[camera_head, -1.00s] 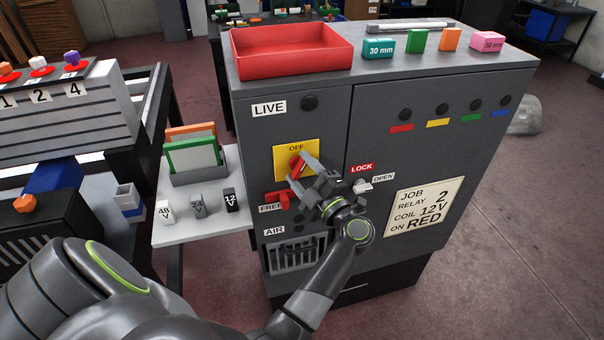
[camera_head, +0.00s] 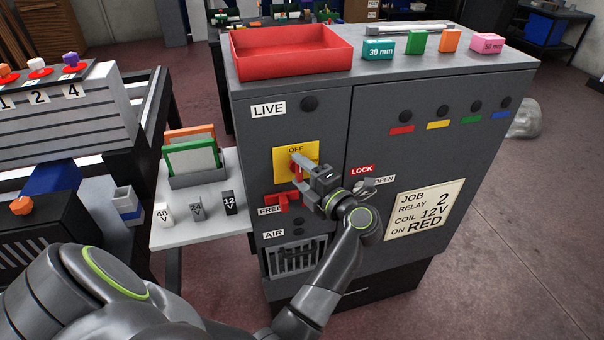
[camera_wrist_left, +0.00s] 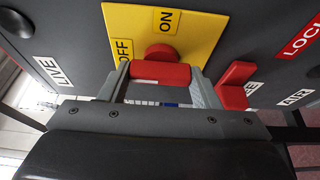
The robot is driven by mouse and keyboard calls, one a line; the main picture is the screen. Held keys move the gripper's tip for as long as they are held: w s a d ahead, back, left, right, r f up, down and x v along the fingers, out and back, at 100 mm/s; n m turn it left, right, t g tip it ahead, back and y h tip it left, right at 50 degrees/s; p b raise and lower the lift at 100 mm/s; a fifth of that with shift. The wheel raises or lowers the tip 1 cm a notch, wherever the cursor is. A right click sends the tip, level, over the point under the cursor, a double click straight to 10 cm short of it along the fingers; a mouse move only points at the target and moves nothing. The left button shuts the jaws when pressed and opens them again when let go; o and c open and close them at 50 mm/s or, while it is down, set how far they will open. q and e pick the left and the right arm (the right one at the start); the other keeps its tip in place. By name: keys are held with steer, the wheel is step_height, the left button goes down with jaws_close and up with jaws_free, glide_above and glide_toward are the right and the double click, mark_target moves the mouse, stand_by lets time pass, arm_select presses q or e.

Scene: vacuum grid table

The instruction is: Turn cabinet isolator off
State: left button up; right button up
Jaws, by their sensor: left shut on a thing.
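The cabinet isolator is a red handle (camera_wrist_left: 160,72) on a yellow plate (camera_head: 309,150) marked OFF at the top in the head view. The wrist view also shows ON on the plate (camera_wrist_left: 205,25). My left gripper (camera_head: 299,164) is at the plate and shut on the red handle, one finger at each end of it in the wrist view. The gripper hides most of the handle in the head view, so its exact angle is hard to tell there. My right gripper is not in view.
A red lever (camera_head: 283,200) by the FREE label sits just below the plate. A small knob (camera_head: 364,187) lies right of it, near LOCK and OPEN labels. A red tray (camera_head: 290,68) and coloured blocks stand on the grey cabinet (camera_head: 400,290). A side shelf (camera_head: 190,236) is at left.

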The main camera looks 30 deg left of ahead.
arm_select(q)
steer(key=o, duration=1)
